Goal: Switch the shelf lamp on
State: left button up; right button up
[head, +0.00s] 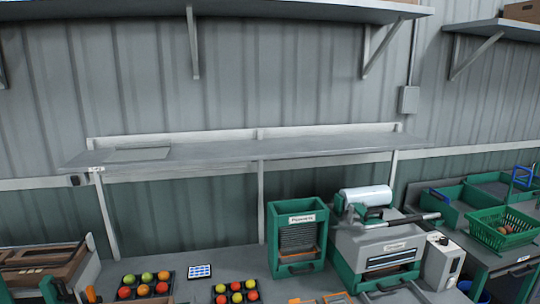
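A long grey shelf (290,148) runs along the wall above the workbench. At its left end, a small white label or plate (96,169) sits on the front edge, and a small dark box (75,180) is beside the post below it. I cannot tell whether either is the lamp's switch. A thin pale strip (200,172) runs beneath the shelf; I cannot tell whether it is a lamp or a rail. No lit lamp shows. Neither of my grippers is in view.
A green basket (503,228) stands at right. The shelf top is mostly clear.

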aim_at(74, 180)
jog(key=u, duration=1.3)
